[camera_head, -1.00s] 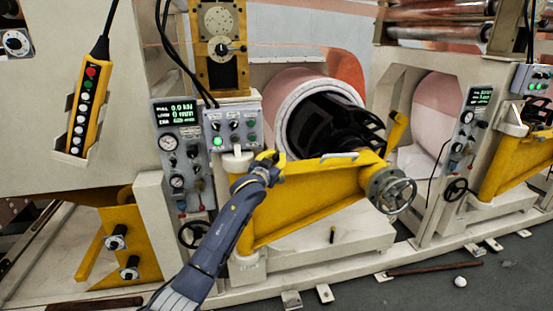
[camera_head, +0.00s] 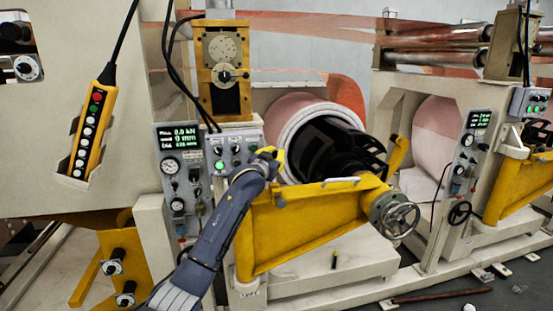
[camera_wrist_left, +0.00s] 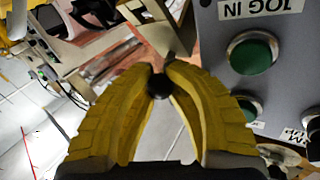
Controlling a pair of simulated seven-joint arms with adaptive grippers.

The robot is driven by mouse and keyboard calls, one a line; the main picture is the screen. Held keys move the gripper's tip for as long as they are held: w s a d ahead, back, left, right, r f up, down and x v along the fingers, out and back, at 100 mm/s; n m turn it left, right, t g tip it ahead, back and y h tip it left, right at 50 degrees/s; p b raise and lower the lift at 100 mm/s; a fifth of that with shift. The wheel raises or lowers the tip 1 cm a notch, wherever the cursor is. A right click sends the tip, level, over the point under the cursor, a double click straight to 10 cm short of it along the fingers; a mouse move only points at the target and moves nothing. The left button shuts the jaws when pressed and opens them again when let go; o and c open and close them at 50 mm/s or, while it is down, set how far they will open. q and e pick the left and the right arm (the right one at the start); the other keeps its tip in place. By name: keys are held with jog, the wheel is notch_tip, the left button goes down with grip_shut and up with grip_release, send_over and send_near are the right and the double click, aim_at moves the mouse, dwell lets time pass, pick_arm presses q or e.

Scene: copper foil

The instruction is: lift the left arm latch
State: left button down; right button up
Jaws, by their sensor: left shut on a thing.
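The yellow swing arm (camera_head: 310,222) with a handwheel (camera_head: 398,215) stands across the front of a roll on a black core (camera_head: 330,145). My left gripper (camera_head: 270,153) is above the left end of this arm, beside the grey button box. In the left wrist view its yellow fingers (camera_wrist_left: 159,80) close at their tips on a round black knob (camera_wrist_left: 159,86). I take the knob for the latch's handle. The rest of the latch is hidden behind my wrist and fingers. My right gripper is in no view.
The grey button box (camera_head: 244,145) with green buttons is close to my left gripper; its face (camera_wrist_left: 285,60) fills the right of the wrist view. A gauge panel (camera_head: 180,170) stands to the left. A yellow pendant (camera_head: 92,118) hangs at far left. A second yellow arm (camera_head: 515,185) is at right.

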pick_arm(q)
jog(key=c, duration=1.6)
grip_release()
jog(key=shift+s+r, duration=0.1)
jog(key=shift+r, duration=0.3)
jog(key=o, duration=0.5)
jog(key=shift+f, duration=0.2)
jog(key=shift+c, duration=0.2)
jog(key=shift+f, duration=0.15)
jog(key=shift+a, duration=0.1)
jog(key=shift+s+a+f, duration=0.1)
jog(key=shift+s+a, duration=0.05)
jog(key=shift+s, duration=0.4)
jog(key=v, duration=0.6)
jog(key=shift+s+r, duration=0.3)
jog(key=shift+s, duration=0.15)
